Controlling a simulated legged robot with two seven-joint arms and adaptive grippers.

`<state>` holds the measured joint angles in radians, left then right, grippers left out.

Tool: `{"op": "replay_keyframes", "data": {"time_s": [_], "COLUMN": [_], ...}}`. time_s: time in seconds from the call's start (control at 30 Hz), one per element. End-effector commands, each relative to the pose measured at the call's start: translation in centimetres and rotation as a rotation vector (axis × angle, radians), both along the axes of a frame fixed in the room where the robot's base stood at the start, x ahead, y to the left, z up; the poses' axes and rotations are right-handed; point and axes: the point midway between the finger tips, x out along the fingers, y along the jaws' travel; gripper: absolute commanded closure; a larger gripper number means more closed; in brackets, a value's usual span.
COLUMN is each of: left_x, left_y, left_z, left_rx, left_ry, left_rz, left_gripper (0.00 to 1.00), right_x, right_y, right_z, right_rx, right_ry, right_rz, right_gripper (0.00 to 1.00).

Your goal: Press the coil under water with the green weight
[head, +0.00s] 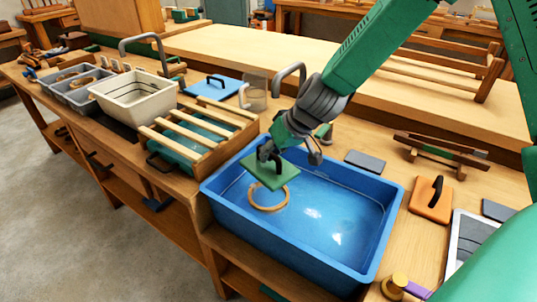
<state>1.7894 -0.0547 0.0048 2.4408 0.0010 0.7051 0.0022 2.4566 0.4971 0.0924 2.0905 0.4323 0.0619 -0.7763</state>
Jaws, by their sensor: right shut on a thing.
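The green weight (266,174) is a flat green plate with a dark handle. My right gripper (268,155) is shut on its handle and holds it over the left part of the blue tub (385,225). The coil (268,205) is a tan ring in the tub, just below and in front of the weight in the picture. The weight covers the ring's far edge from view. Whether the weight touches the coil, I cannot tell. The tub holds clear water (330,215). My left gripper is not in view.
A slatted wooden rack (200,118) stands left of the tub, with a cream bin (130,100) beyond it. A clear jug (257,95) stands behind the tub.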

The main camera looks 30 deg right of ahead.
Motion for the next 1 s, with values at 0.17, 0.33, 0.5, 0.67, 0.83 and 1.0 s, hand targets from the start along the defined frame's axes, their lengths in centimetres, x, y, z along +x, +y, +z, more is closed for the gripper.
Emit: {"op": "replay_keyframes", "data": {"time_s": [0.17, 0.33, 0.5, 0.67, 0.83, 1.0], "left_x": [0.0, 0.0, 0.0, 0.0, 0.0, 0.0], "left_y": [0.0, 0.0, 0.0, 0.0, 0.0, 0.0], "left_z": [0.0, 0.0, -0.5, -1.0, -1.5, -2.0], "left_rx": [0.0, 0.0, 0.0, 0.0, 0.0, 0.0], "left_ry": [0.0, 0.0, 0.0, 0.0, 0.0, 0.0], "left_rz": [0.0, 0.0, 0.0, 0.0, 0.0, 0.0], "left_gripper": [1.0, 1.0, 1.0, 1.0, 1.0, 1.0], "right_x": [0.1, 0.1, 0.1, 0.1, 0.0, 0.0], "right_y": [0.0, 0.0, -0.1, 0.0, 0.0, 0.0], "right_z": [0.1, 0.0, -0.6, -1.3, -2.1, -2.8], "right_rx": [0.0, 0.001, 0.001, 0.001, 0.0, 0.001], "right_ry": [-0.002, -0.002, -0.002, -0.002, -0.002, -0.002], "right_rz": [0.0, 0.0, 0.0, 0.0, 0.0, 0.0], "right_gripper": [1.0, 1.0, 1.0, 1.0, 1.0, 1.0]}}
